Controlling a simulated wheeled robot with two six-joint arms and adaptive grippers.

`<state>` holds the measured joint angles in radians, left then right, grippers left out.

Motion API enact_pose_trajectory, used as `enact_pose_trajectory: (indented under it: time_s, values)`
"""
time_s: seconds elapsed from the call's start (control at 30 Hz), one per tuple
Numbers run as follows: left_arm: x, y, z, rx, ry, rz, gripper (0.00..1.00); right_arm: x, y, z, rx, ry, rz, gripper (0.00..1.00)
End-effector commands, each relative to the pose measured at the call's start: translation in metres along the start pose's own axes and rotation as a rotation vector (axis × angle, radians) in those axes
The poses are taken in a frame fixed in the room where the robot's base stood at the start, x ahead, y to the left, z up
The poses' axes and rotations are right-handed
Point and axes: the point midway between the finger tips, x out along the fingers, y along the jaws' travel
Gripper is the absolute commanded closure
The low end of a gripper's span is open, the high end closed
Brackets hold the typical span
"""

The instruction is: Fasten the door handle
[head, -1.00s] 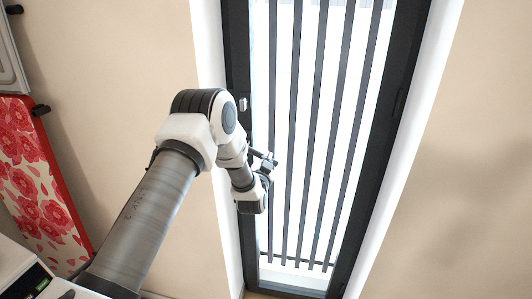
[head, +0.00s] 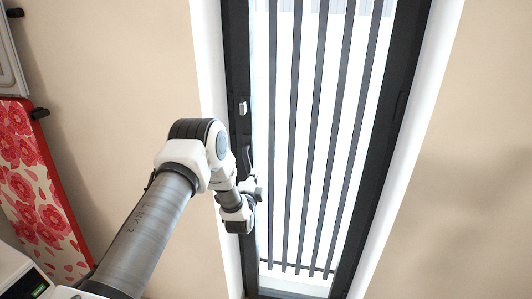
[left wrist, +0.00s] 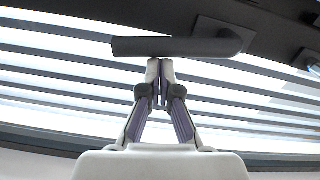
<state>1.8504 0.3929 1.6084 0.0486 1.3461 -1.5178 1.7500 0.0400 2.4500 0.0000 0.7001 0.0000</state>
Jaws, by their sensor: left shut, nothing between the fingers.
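The dark door handle (head: 247,158) sits on the left side of the door's black frame in the head view, just above my left gripper (head: 259,189). In the left wrist view the handle (left wrist: 170,47) is a dark bar lying across the picture, bending into its mount at the right. My left gripper (left wrist: 160,66) is shut and empty, with its fingertips close to the bar's lower edge in that view. I cannot tell whether they touch it. The door (head: 392,110) is a tall black frame with a bright pane and dark bars. My right gripper is not in view.
A small light fitting (head: 242,107) sits on the door frame above the handle. White reveals border the door, with beige wall (head: 470,190) on both sides. A red floral board (head: 38,195) stands at the left. The space right of my arm before the door is clear.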

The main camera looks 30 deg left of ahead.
Motion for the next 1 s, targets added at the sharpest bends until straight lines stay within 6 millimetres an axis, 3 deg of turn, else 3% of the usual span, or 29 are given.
enact_pose_trajectory:
  time_s: [0.13, 1.0]
  values:
    - [0.000, 0.002, 0.009, 0.093, -0.001, -0.004, 1.00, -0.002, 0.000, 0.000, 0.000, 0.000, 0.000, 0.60]
    - [0.001, 0.004, 0.019, 0.086, -0.002, -0.003, 1.00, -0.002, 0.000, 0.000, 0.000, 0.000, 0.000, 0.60]
